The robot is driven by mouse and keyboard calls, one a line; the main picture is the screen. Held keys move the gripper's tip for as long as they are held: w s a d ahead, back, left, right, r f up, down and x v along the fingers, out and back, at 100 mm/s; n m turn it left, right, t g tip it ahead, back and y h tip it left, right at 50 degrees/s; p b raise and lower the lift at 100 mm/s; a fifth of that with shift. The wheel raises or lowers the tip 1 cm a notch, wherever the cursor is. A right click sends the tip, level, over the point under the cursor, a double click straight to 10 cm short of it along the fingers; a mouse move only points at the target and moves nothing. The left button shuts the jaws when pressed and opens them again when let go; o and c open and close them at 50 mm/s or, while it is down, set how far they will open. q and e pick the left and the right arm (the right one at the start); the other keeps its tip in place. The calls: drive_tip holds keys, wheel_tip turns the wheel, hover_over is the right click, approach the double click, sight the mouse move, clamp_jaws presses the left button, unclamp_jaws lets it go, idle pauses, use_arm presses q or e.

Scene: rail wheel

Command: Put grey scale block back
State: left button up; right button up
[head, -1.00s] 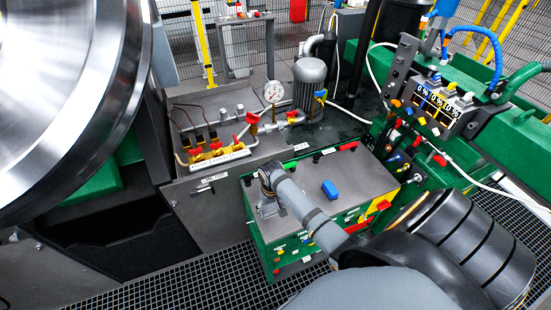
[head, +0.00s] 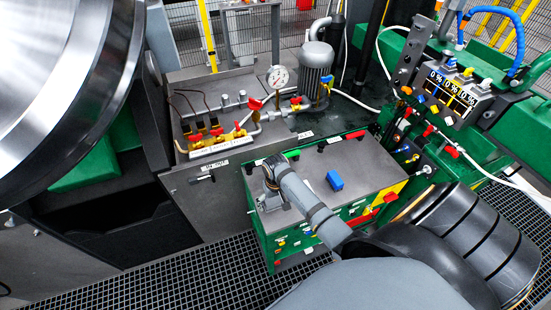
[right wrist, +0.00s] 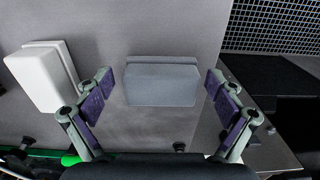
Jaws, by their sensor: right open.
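The grey scale block (right wrist: 162,84) lies on a grey surface in the right wrist view, between the two spread fingers of my right gripper (right wrist: 158,92). There is a visible gap on each side of it, so the fingers do not appear to grip it. In the head view my right gripper (head: 269,190) is low over the left part of the grey top (head: 306,172) of a green tool cabinet. There the gripper and arm hide the grey block, or it cannot be told apart from them. My left gripper is not in view.
A white block (right wrist: 42,76) lies left of the fingers in the right wrist view. A blue block (head: 334,180) sits on the cabinet top, right of my arm. The large metal wheel (head: 60,90) stands at left. A gauge (head: 277,78) and pump (head: 316,70) stand behind.

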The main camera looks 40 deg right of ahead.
sight(276, 201)
drive_tip(key=shift+r, duration=0.2)
wheel_tip(276, 201, up, 12)
drive_tip(key=shift+b, duration=0.35)
drive_tip(key=shift+f, duration=0.1)
